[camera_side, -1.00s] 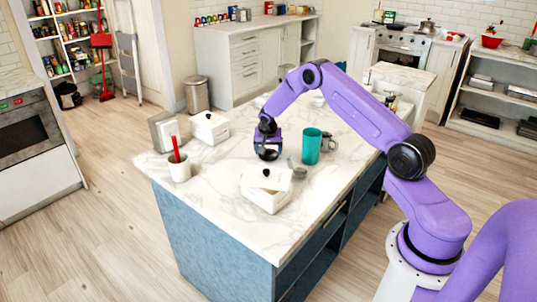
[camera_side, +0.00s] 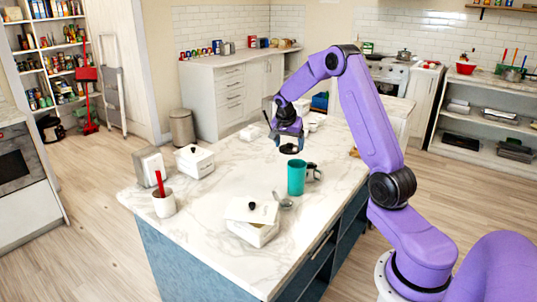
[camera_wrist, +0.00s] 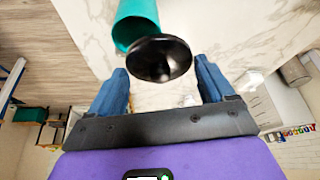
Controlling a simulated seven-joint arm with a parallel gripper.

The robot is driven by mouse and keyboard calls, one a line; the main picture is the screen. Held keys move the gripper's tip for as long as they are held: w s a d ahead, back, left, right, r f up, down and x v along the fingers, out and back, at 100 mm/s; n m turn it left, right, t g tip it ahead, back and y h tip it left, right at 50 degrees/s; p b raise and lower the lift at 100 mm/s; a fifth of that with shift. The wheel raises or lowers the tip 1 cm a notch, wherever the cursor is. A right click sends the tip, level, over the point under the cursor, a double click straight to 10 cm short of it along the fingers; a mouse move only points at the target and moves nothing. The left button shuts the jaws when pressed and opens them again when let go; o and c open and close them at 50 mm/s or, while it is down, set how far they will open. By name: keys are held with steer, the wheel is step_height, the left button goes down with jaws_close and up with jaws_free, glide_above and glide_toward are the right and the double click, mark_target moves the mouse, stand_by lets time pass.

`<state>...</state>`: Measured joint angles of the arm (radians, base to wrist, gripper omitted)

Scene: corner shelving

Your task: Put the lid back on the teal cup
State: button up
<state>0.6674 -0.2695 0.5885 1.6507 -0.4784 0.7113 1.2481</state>
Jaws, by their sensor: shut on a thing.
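The teal cup (camera_side: 296,178) stands upright on the marble island top with its mouth uncovered. It also shows at the top of the wrist view (camera_wrist: 134,24). My gripper (camera_side: 288,140) is in the air, above the cup's rim and slightly left of it in the side view. It is shut on a round black lid (camera_side: 289,149), which is apart from the cup. In the wrist view the lid (camera_wrist: 160,60) sits between the two blue fingers and covers part of the cup's end. How the fingers grip the lid is hidden.
A dark mug (camera_side: 313,173) stands right beside the cup, and a metal spoon (camera_side: 284,202) lies in front. A white lidded box (camera_side: 252,230) is nearer, another (camera_side: 195,162) at left. A white pot with a red utensil (camera_side: 164,205) is near the left edge.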

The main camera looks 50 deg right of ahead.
mark_target(296, 151)
steer(key=s, duration=0.1)
steer(key=s+d+r+m, duration=0.1)
steer(key=shift+s+r, duration=0.15)
steer(key=shift+s, duration=0.2)
steer(key=shift+f, duration=3.1)
steer(key=shift+f, duration=0.15)
steer(key=o, duration=0.9)
steer(key=shift+r, duration=3.5)
